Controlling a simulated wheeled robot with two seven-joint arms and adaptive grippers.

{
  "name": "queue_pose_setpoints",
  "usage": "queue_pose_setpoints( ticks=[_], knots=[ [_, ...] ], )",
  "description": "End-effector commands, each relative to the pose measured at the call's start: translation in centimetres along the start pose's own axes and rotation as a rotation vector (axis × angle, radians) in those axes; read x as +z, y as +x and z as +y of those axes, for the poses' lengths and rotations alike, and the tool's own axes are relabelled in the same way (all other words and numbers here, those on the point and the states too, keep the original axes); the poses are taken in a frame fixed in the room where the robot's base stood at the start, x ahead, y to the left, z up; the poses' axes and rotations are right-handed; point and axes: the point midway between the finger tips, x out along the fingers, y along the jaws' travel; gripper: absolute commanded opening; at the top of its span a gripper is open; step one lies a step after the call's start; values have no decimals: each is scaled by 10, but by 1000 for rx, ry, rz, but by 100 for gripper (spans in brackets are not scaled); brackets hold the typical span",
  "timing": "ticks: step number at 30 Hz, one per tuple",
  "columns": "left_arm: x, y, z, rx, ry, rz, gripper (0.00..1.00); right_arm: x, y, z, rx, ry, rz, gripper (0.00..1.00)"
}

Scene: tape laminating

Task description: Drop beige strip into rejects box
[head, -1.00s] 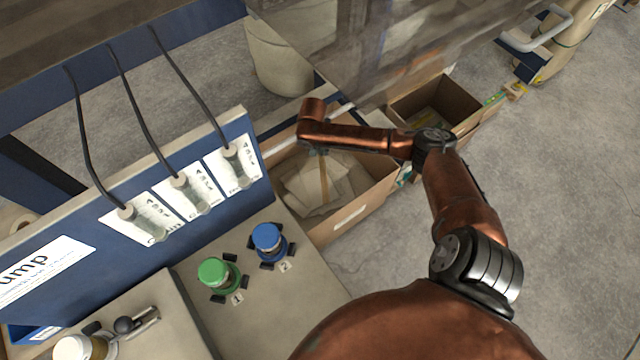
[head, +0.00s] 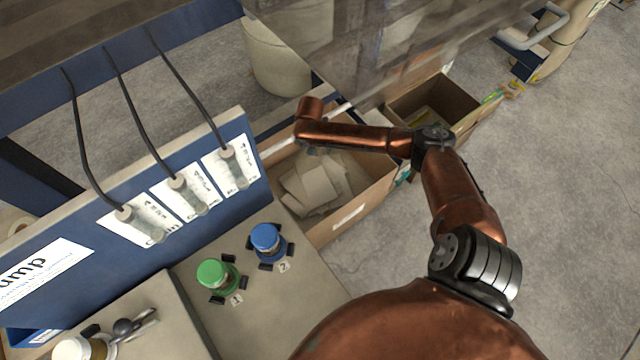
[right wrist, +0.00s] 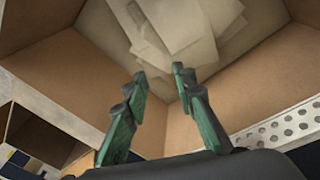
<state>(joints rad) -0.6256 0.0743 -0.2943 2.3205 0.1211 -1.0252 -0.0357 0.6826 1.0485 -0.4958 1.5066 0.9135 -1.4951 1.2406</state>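A cardboard box (head: 378,201) with a white label, the likely rejects box, stands on the floor beside the bench. Flat beige pieces (head: 316,185) lie inside it. My right gripper hangs over the box, mostly hidden under its wrist in the head view. In the right wrist view my right gripper (right wrist: 160,78) has its two green fingers apart with nothing between them, above the beige pieces (right wrist: 190,25) and the box walls (right wrist: 70,75). I cannot tell the beige strip for certain from the other pieces in the box. My left gripper is not in view.
A second open cardboard box (head: 462,100) stands behind to the right. A blue panel (head: 90,215) with hanging cables borders the bench at left. A green-capped jar (head: 217,277) and a blue-capped jar (head: 267,242) stand on the bench. The floor at right is clear.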

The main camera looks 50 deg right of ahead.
Motion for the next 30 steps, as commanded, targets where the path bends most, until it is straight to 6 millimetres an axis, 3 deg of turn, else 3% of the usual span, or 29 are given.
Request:
queue_pose_setpoints(
  ticks=[15,21,30],
  knots=[
    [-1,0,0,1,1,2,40,-1,-97,0,-2,0,2,25],
    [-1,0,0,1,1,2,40,0,-112,1,1,0,1,25],
    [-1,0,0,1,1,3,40,0,-114,0,1,0,1,25]
  ],
)
